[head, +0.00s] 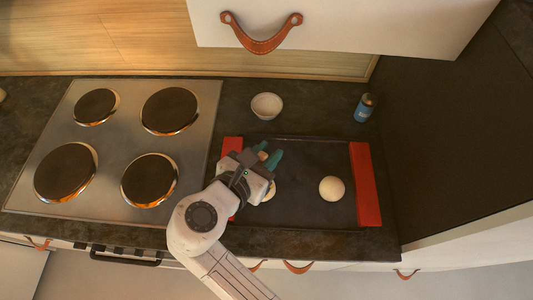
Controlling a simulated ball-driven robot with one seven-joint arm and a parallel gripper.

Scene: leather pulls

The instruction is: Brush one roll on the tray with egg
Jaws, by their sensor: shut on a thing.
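My gripper (268,154), with teal fingertips, is over the left part of the dark tray (310,153). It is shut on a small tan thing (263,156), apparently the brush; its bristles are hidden. One pale round roll (332,188) sits in full view on the right half of the tray. A second roll (270,191) lies left of it, partly hidden by my gripper and wrist. I cannot tell whether the brush touches anything. A white bowl (267,105) stands behind the tray; I cannot make out egg in it.
Red pieces (365,185) lie at the tray's right and left ends. A blue bottle (365,107) stands behind the tray at right. A stove with several round hotplates (150,180) is at left. A white cupboard (340,25) overhangs the back.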

